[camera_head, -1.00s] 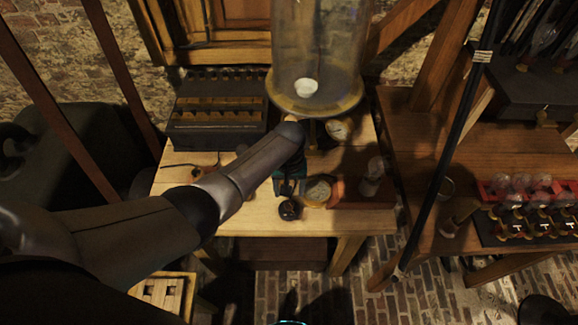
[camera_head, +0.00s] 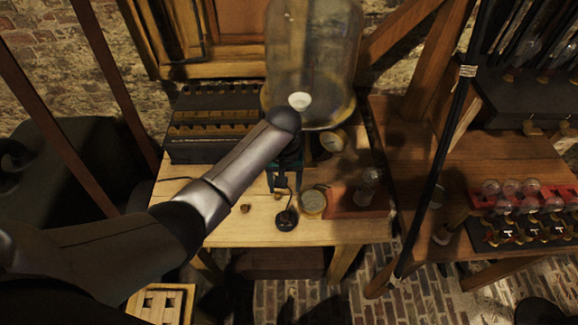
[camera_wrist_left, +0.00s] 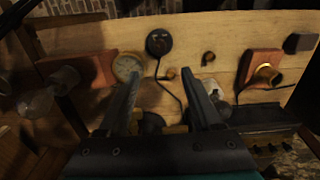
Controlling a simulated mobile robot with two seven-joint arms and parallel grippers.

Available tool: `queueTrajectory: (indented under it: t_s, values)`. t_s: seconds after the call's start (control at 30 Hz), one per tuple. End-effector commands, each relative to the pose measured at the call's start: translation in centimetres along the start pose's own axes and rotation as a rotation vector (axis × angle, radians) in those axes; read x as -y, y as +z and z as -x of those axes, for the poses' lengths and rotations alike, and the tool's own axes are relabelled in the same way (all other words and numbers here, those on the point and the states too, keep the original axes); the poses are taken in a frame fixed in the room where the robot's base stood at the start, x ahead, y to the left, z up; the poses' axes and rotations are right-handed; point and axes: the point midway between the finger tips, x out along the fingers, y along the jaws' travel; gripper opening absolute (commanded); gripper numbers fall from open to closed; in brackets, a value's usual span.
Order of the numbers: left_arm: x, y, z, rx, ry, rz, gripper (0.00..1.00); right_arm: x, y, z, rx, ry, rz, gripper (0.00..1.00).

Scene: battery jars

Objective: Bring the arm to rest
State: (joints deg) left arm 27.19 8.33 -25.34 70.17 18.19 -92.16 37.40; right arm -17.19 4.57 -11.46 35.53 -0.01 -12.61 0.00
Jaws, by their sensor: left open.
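My left arm reaches in from the left over the wooden table (camera_head: 235,232). My left gripper (camera_head: 284,187) points down above the table, open, with nothing between its fingers. The wrist view shows both fingers (camera_wrist_left: 166,84) apart over the planks. A black round knob-like piece with a wire (camera_head: 286,220) lies just in front of the gripper; it also shows in the wrist view (camera_wrist_left: 159,42). My right gripper is not in view.
A tall glass bell jar (camera_head: 315,45) stands close behind my wrist. A dark battery box (camera_head: 212,122) is at the back left. A bulb on a reddish board (camera_head: 368,187) sits at right. A second bench holds a red bulb rack (camera_head: 522,200). The table's front left is mostly clear.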

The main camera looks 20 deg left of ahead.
Motion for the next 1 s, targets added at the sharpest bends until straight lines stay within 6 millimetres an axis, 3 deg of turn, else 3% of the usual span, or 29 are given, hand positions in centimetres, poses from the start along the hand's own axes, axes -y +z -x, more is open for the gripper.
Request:
queueTrajectory:
  t_s: [0.23, 0.37, 0.67, 1.0]
  values:
    - [0.0, 0.1, -0.1, 0.000, 0.001, -0.003, 0.66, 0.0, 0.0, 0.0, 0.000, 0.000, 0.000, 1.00]
    - [-0.1, 1.5, -0.6, -0.005, 0.019, -0.038, 0.66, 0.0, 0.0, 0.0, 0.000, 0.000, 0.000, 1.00]
    - [0.8, 8.7, -1.0, -0.083, 0.103, -0.224, 0.66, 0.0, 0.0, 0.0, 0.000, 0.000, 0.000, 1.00]
    - [5.3, 15.7, 2.4, -0.212, 0.108, -0.371, 0.66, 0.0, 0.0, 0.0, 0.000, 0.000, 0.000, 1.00]
